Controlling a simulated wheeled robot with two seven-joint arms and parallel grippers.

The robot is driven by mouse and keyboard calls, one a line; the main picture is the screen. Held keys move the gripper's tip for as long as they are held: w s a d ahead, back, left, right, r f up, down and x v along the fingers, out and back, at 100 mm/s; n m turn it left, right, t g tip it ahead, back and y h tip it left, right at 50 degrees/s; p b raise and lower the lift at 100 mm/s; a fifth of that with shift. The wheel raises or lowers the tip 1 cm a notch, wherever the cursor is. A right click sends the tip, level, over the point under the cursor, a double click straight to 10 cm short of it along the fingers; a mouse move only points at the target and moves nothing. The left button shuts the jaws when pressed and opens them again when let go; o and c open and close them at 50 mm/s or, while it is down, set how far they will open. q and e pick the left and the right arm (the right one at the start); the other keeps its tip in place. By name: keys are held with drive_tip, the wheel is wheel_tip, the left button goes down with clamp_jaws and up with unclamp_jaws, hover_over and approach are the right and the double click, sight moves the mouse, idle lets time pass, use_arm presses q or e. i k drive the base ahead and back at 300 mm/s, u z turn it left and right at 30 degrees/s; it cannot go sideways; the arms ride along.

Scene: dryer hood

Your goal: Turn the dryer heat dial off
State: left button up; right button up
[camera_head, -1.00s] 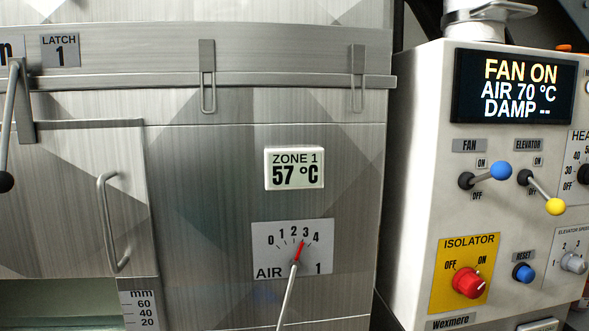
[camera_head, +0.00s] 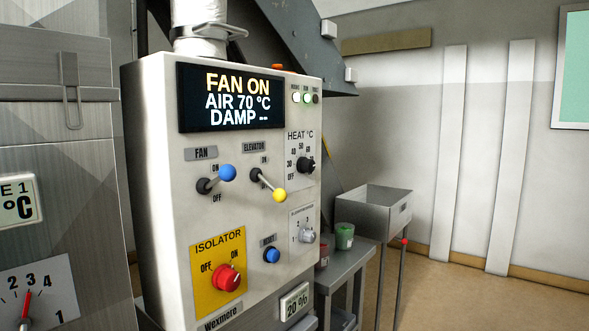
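The heat dial (camera_head: 306,165) is a small black knob on the upper right of the white control panel (camera_head: 155,150). Its scale plate reads HEAT °C, with OFF at the lower left and numbers such as 30, 40 and 50 around it. The knob's exact pointer setting is too small to tell. The panel display (camera_head: 231,98) reads FAN ON, AIR 70 °C, DAMP --. Neither of my grippers shows in the head view.
Near the dial are the blue fan lever (camera_head: 227,173), the yellow elevator lever (camera_head: 279,195), the grey elevator speed knob (camera_head: 307,235), the blue reset button (camera_head: 271,255) and the red isolator knob (camera_head: 226,278). A metal side table (camera_head: 345,265) with cups stands right of the panel; open floor lies beyond.

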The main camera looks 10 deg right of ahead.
sight(304, 164)
drive_tip(key=z, duration=0.45)
drive_tip(key=i, duration=1.05)
drive_tip(key=u, duration=0.6)
